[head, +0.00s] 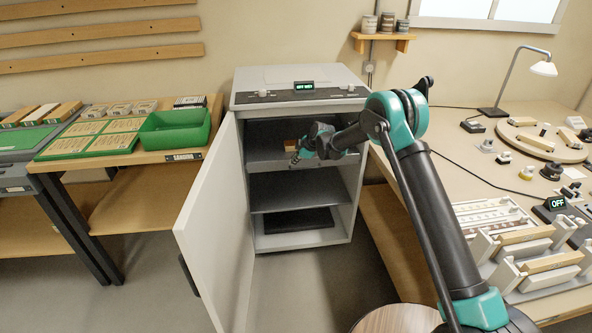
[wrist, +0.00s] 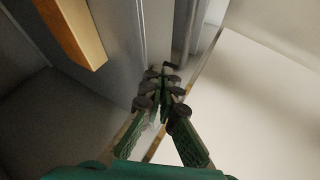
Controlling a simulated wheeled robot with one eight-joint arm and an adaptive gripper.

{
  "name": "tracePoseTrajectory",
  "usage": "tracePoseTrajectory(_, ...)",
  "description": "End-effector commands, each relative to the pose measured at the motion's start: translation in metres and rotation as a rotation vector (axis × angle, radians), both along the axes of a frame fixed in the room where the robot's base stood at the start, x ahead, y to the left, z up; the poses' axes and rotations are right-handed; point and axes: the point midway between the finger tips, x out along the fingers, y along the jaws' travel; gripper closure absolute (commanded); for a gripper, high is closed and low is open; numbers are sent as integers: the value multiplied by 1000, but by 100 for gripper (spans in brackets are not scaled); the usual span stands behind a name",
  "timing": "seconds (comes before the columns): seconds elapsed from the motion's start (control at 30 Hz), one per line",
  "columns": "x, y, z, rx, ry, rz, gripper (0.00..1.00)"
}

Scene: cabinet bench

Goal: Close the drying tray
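The grey upper tray (head: 265,157) sits in the top of the open white cabinet; I take it for the drying tray. How far it sticks out is hard to tell. A small wooden piece (head: 291,144) shows at it, partly hidden by my gripper. My gripper (head: 295,160) is in front of the upper tray, near its middle. In the wrist view, my gripper's green-padded fingers (wrist: 162,76) come together at the tips with nothing seen between them. A wooden bar (wrist: 75,32) shows at upper left there, apart from the fingers.
The cabinet door (head: 215,225) stands swung open to the left. A dark lower shelf (head: 298,190) and a black flat item (head: 298,221) lie below. A bench with a green bin (head: 175,130) stands left; a crowded worktop (head: 470,165) stands right. Floor before the cabinet is clear.

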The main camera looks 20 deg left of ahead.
Motion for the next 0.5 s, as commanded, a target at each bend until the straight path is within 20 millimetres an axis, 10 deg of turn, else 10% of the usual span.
tracePoseTrajectory(0.5, 27, 16, 0, 0, -1, 0, 100)
